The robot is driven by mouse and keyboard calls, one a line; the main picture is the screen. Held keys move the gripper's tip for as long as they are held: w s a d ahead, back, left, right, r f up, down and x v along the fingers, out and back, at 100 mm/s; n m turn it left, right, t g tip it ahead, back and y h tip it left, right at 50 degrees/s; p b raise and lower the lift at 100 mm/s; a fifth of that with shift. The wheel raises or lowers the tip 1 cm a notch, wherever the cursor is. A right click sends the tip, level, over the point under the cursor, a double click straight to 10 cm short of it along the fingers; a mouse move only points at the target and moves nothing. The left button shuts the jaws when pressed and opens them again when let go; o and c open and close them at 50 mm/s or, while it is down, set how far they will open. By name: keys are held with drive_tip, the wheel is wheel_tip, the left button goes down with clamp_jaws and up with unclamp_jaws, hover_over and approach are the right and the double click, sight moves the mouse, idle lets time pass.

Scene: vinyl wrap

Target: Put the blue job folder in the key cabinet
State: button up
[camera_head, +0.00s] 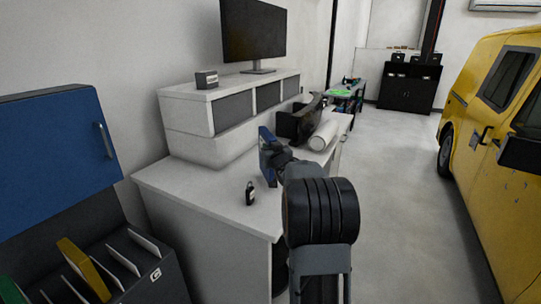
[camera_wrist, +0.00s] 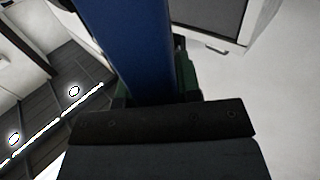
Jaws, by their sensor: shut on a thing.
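The blue job folder (camera_head: 265,145) is held upright above the white desk, and part of it is hidden behind my gripper. In the wrist view the folder (camera_wrist: 128,45) runs between my gripper's (camera_wrist: 150,90) green-edged fingers. In the head view my gripper (camera_head: 274,158) is shut on the folder. A cabinet with a blue door (camera_head: 55,145) stands at the lower left; I take it for the key cabinet. The door is up, showing a dark rack (camera_head: 150,262) with pale dividers, a yellow folder (camera_head: 84,268) and a partly cut-off green folder (camera_head: 10,290).
The white desk (camera_head: 185,185) carries a small padlock-like object (camera_head: 250,192), a white roll (camera_head: 323,136) and a dark item (camera_head: 300,122). A raised shelf (camera_head: 230,88) and monitor (camera_head: 253,32) stand behind. A yellow van (camera_head: 500,110) is at right. Floor between is clear.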

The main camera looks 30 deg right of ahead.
drive_tip(key=shift+f, duration=1)
drive_tip(key=shift+s+f, duration=0.1)
drive_tip(key=shift+f, duration=0.05)
drive_tip(key=o, duration=1)
